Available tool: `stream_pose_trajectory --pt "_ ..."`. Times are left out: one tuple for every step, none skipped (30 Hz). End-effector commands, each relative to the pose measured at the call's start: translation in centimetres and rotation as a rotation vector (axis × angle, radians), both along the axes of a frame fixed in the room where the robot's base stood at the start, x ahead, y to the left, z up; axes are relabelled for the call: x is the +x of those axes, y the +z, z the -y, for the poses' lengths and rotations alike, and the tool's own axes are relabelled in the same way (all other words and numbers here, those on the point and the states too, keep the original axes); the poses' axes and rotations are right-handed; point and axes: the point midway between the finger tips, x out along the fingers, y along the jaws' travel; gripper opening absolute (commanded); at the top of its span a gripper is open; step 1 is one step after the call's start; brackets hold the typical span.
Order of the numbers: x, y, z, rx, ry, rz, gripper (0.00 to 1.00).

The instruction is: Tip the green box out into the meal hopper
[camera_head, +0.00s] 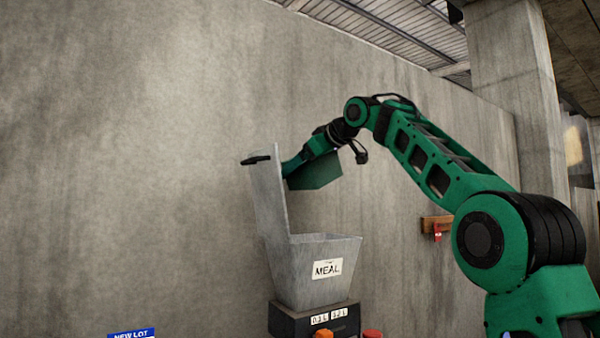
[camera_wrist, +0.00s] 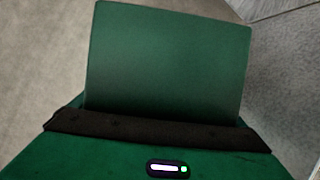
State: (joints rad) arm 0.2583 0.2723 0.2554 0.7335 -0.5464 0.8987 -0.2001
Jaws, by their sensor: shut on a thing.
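The dark green box (camera_head: 316,173) is held in the air above the grey meal hopper (camera_head: 300,278), near its raised lid. My gripper (camera_head: 293,165) is shut on the box. In the wrist view the box (camera_wrist: 168,58) fills the upper middle, beyond the dark edge of my gripper (camera_wrist: 160,130). The box looks tilted in the head view; its opening and contents cannot be seen. The hopper has a MEAL label on its front, and its lid (camera_head: 265,193) stands open at the left. The inside of the hopper is hidden.
The hopper sits on a dark base (camera_head: 313,319) with small labels, an orange knob (camera_head: 323,334) and a red one (camera_head: 372,334). A blue NEW LOT sign (camera_head: 131,333) is at lower left. A concrete wall stands behind. A wooden bracket with a red tag (camera_head: 437,228) is right.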

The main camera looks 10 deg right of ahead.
Motion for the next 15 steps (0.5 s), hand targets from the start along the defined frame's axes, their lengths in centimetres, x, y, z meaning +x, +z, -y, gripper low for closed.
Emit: stream_pose_trajectory --pt "0.14 0.12 0.16 0.035 0.000 -0.017 0.31" --pt "0.10 0.22 0.25 0.056 -0.001 -0.029 0.31" --pt "0.10 0.23 0.16 0.083 0.000 -0.046 0.31" --pt "0.13 0.27 0.13 0.103 0.001 -0.056 0.31" --pt "0.11 0.31 0.13 0.124 0.000 -0.069 0.31" --pt "0.12 0.37 0.16 0.151 0.000 -0.084 0.31" --pt "0.10 0.43 0.23 0.172 0.000 -0.097 0.31" --pt "0.10 0.50 0.09 0.194 0.001 -0.109 0.31" --pt "0.12 0.51 0.06 0.221 0.002 -0.126 0.31" --pt "0.11 0.56 0.08 0.242 0.001 -0.138 0.31" --pt "0.09 0.63 0.15 0.262 0.001 -0.149 0.31" --pt "0.12 0.65 0.06 0.288 0.002 -0.165 0.31" --pt "0.10 0.71 0.03 0.305 0.002 -0.175 0.31" --pt "0.08 0.79 0.05 0.319 0.001 -0.183 0.31" --pt "0.07 0.78 0.04 0.333 0.001 -0.193 0.31"
